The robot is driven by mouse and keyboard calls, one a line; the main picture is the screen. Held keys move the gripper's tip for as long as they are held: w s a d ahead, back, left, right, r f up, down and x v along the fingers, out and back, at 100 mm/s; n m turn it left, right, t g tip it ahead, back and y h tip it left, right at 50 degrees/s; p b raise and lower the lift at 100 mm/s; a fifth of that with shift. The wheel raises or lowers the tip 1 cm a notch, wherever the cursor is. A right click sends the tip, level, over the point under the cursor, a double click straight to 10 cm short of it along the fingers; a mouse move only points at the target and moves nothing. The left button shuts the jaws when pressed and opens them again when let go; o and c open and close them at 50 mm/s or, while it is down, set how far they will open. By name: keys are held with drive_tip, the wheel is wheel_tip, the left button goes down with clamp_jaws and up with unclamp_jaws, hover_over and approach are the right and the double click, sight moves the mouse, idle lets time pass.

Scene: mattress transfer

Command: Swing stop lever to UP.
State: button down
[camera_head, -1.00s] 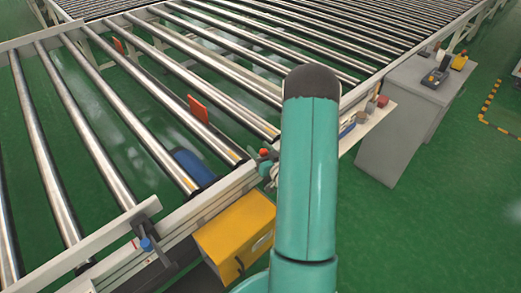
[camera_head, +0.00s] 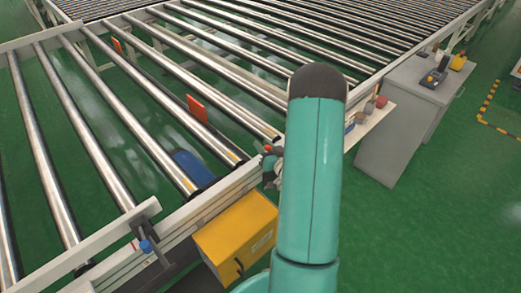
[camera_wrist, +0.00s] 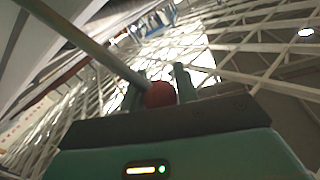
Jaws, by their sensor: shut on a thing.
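The stop lever shows in the wrist view as a grey rod (camera_wrist: 95,48) running from the upper left down to a red ball knob (camera_wrist: 160,94). My gripper (camera_wrist: 163,86) has its two green fingers on either side of the knob and is shut on it. In the head view the red knob (camera_head: 267,148) shows at the conveyor's side rail, with my gripper (camera_head: 273,162) against it. Most of the gripper and the lever's pivot are hidden behind my arm there.
A roller conveyor (camera_head: 95,228) with a pale side rail fills the left. A blue-knobbed handle (camera_head: 146,246) sits on the near rail. A yellow box (camera_head: 236,238) hangs below the rail. A grey cabinet (camera_head: 400,130) stands at the right. Green floor is clear at the lower right.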

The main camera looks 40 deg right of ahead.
drive_tip(key=d+f+m+g+y, duration=0.1)
drive_tip(key=d+m, duration=0.7)
drive_tip(key=d, duration=0.9)
drive_tip(key=shift+w+d, duration=0.15)
drive_tip(key=shift+d, duration=0.15)
drive_tip(key=shift+f, duration=0.15)
drive_tip(key=c, duration=1.1)
unclamp_jaws()
drive_tip(key=shift+d+f, duration=0.15)
drive_tip(key=s, duration=0.4)
drive_tip(key=s+a+r, duration=0.1)
drive_tip(key=s, duration=0.4)
drive_tip(key=s+r, duration=0.1)
drive_tip(key=s, duration=0.3)
drive_tip(key=shift+s+a+r, duration=0.2)
drive_tip(key=shift+s+a, duration=0.05)
drive_tip(key=shift+a, duration=0.05)
